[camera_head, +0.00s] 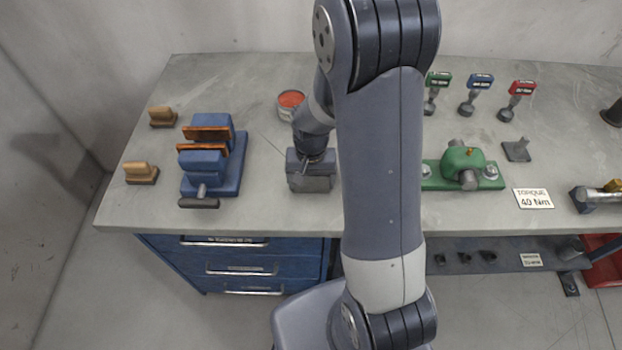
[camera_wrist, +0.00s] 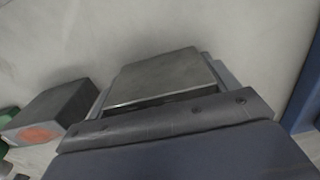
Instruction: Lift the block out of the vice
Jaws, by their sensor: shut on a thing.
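The vice (camera_head: 228,178) is blue with orange jaw plates and stands at the left of the bench. Its jaws are apart and no block shows between them. My gripper (camera_head: 312,172) is to the right of the vice, pointing down. It is shut on a grey metal block (camera_wrist: 165,77), which lies between the fingers in the wrist view. The block is outside the vice. I cannot tell whether its underside touches the bench. The vice's blue edge also shows at the right of the wrist view (camera_wrist: 306,85).
Two wooden-handled pieces (camera_head: 163,117) (camera_head: 141,173) lie left of the vice. A tin with red contents (camera_head: 290,103) stands behind my gripper. A dark box with an orange patch (camera_wrist: 60,105) is beside the block. A green fixture (camera_head: 463,168) is at the right. Bench between vice and gripper is clear.

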